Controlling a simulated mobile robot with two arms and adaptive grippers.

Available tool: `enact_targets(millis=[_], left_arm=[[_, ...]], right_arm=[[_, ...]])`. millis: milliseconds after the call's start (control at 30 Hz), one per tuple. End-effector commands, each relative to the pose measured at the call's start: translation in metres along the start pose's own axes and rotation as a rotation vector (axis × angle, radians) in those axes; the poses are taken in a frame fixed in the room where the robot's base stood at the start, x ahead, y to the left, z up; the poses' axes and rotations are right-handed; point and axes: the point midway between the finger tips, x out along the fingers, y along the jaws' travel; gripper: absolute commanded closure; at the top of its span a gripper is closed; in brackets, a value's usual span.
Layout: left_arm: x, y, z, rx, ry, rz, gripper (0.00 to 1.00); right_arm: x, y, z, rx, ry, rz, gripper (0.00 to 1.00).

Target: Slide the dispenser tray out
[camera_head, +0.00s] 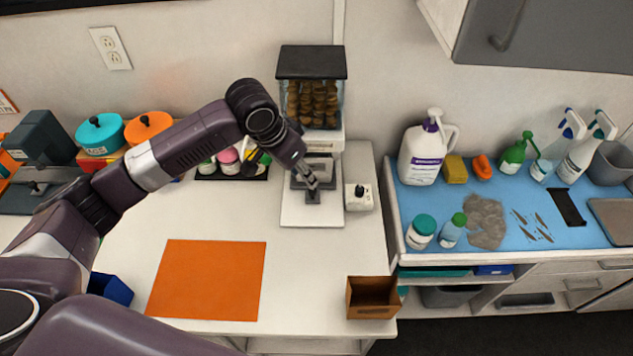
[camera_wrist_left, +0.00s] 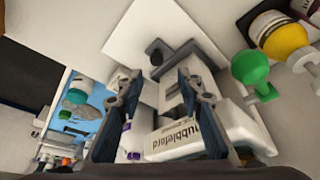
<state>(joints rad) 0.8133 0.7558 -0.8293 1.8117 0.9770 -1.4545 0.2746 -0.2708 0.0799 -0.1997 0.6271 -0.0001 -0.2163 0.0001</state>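The dispenser (camera_head: 313,62) stands at the back of the white counter, with a dark lid, a clear hopper of brown treats and a white base. Its grey dispenser tray (camera_head: 299,184) sits low at the front, with a small dark handle (camera_head: 313,197) pointing forward. My left gripper (camera_head: 313,182) is just above and in front of the tray, partly covering it. In the left wrist view the fingers (camera_wrist_left: 158,78) are open and apart, with the tray's dark knob (camera_wrist_left: 156,53) just beyond the gap between the tips. Contact cannot be told. My right gripper is not in view.
A small white control box (camera_head: 359,198) is right of the dispenser. A black tray of small bottles (camera_head: 228,160) is left of it. An orange mat (camera_head: 208,280) and an open brown box (camera_head: 373,297) lie nearer the front. The counter between them is clear.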

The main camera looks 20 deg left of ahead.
Motion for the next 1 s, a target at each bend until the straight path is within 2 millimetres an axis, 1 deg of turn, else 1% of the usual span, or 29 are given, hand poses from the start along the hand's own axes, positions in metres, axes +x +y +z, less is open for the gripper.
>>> enact_targets(millis=[67, 133, 300, 400, 467, 533, 700, 767, 900, 933, 1000], left_arm=[[0.005, 0.000, 0.000, -0.002, -0.003, 0.001, 0.66], [0.011, 0.001, 0.000, -0.002, -0.003, 0.003, 0.66], [0.039, 0.001, -0.001, -0.002, -0.003, 0.003, 0.66], [0.054, 0.001, 0.000, -0.002, -0.003, 0.001, 0.66], [0.062, 0.001, -0.001, -0.002, -0.002, 0.002, 0.66], [0.069, 0.000, -0.001, 0.000, -0.001, 0.001, 0.66], [0.076, 0.000, 0.000, 0.001, 0.000, -0.001, 0.66], [0.077, 0.000, 0.000, 0.001, 0.000, -0.001, 0.66], [0.077, 0.000, 0.000, 0.001, 0.000, 0.000, 0.66], [0.077, 0.000, 0.000, 0.001, 0.000, 0.000, 0.68], [0.077, 0.000, 0.000, 0.001, 0.000, 0.000, 0.76]], right_arm=[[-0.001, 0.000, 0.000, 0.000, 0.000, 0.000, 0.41], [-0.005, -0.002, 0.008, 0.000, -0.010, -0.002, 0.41], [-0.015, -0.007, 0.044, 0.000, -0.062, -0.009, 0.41], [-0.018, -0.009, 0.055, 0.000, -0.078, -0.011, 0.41], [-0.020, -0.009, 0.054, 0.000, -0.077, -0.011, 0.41], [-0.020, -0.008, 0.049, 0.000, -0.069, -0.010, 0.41], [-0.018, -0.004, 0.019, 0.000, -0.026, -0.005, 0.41], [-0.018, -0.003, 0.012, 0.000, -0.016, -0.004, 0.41], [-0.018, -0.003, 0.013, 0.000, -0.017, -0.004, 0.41], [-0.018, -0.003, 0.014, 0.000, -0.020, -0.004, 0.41], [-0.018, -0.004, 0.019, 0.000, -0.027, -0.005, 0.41]])
